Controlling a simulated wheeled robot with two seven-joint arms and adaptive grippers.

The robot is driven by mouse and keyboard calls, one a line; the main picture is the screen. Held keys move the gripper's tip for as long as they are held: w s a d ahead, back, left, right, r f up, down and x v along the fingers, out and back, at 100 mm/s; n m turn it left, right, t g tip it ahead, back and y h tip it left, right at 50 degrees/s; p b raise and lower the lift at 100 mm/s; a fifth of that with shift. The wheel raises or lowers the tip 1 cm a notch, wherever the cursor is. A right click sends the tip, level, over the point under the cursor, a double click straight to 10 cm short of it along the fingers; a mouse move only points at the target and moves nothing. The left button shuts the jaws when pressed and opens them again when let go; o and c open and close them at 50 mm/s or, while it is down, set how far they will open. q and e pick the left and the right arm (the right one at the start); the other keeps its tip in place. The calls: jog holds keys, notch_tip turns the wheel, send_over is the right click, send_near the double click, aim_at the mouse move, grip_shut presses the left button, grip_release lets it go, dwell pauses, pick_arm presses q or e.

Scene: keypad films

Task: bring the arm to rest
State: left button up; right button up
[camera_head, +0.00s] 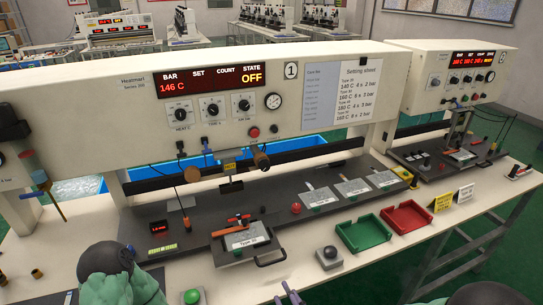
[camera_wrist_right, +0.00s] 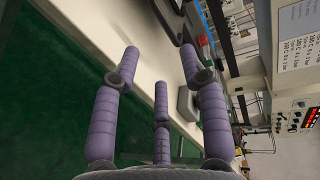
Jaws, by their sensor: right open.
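My right gripper (camera_wrist_right: 160,68) fills the middle of the right wrist view. Its three purple segmented fingers are spread apart, with nothing between them. In the head view only a purple part of it (camera_head: 292,296) shows at the bottom edge, low in front of the table. A green and black part of my arm shows at the bottom left. The bench press (camera_head: 200,116) carries a display reading 146 C and OFF. A piece labelled Type 05 (camera_head: 240,237) lies on its dark bed under the head.
A green tray (camera_head: 363,233) and a red tray (camera_head: 407,216) stand on the white table. A second press (camera_head: 455,78) stands at right. Green floor lies beyond the table.

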jog(key=s+d+f+n+g+h, duration=0.1)
jog(key=s+d+f+n+g, duration=0.2)
jog(key=f, duration=0.5)
jog(key=s+d+f+n+g, duration=0.15)
jog(key=f+g, duration=0.25)
jog(key=f, duration=0.4)
jog(key=s+d+f+n+g+h, duration=0.1)
jog(key=s+f+n+g, duration=0.2)
jog(key=f, duration=0.5)
jog(key=s+a+f+n+g+y, duration=0.1)
jog(key=s+a+f+n+g, duration=0.1)
jog(key=s+f+n+g, duration=0.2)
jog(key=shift+s+f, duration=0.5)
jog(key=shift+f, duration=0.15)
jog(key=shift+o, duration=0.3)
jog(key=shift+n, duration=0.25)
